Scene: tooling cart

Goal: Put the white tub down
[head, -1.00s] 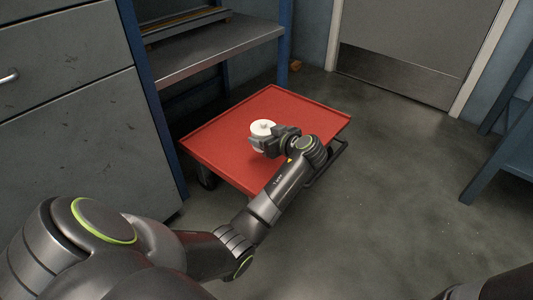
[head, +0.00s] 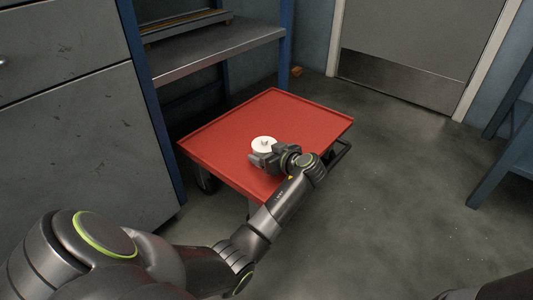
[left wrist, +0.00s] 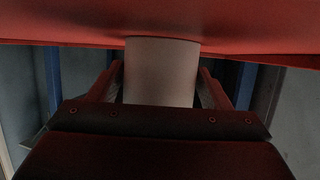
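The white tub (head: 264,144) is a short round tub with a small knob on top, upright over the red tray top (head: 225,140) of the cart. My left gripper (head: 262,156) is around it from the near side. In the left wrist view the tub (left wrist: 162,72) sits between the two fingers, which look closed against its sides. Its base meets the red surface (left wrist: 70,22) in that view; whether it rests on it or hangs just above, I cannot tell. My right gripper is out of view.
The red tray top is otherwise bare, with a low raised rim. A grey shelf unit (head: 215,55) with blue posts stands behind it. Grey drawers (head: 75,130) are at the left. Open floor (head: 400,190) lies to the right, with a blue frame (head: 505,165) beyond.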

